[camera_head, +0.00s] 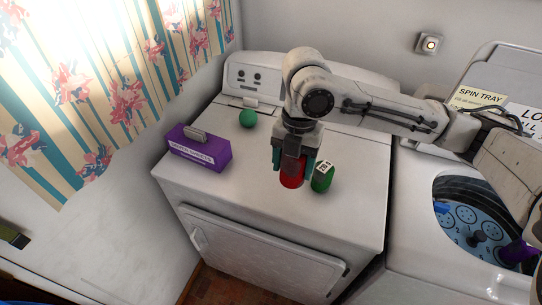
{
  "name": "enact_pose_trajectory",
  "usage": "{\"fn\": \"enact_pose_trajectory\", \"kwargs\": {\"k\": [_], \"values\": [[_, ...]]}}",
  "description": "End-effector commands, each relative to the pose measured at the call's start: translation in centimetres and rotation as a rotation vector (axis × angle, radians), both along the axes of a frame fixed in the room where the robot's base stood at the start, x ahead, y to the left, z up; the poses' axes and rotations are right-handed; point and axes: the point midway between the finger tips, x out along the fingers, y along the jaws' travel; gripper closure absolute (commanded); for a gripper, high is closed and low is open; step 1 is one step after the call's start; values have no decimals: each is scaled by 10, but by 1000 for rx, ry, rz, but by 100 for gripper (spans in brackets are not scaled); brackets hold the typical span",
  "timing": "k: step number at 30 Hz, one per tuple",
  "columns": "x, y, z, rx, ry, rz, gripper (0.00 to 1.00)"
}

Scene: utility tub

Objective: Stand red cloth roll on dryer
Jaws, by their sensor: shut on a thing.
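The red cloth roll (291,181) is upright between the fingers of my gripper (292,172), over the front middle of the white dryer top (250,198). My gripper points down and is shut on the roll. The fingers hide the roll's upper part, and its lower end shows below them. I cannot tell whether its bottom touches the dryer top. A green item with a white, marked top (322,178) stands just right of the roll, very close to the right finger.
A purple dryer sheets box (200,150) and a green ball (248,119) are on the dryer's left half. A washer with an open lid, its blue drum (470,225) showing, is at right. Curtains hang at left. The dryer's front left top is clear.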

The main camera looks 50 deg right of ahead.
Motion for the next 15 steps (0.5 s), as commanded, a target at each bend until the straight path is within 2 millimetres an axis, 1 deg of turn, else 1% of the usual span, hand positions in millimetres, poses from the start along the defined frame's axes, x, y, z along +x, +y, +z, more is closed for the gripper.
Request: {"fn": "enact_pose_trajectory", "kwargs": {"k": [1,3,10,12,15], "values": [[10,-6,-4,-1,1,-4,79],[23,-14,-11,1,1,-4,79],[64,-40,-32,-1,1,-4,79],[73,-45,-47,1,2,-4,79],[84,-52,-64,1,1,-4,79]]}}
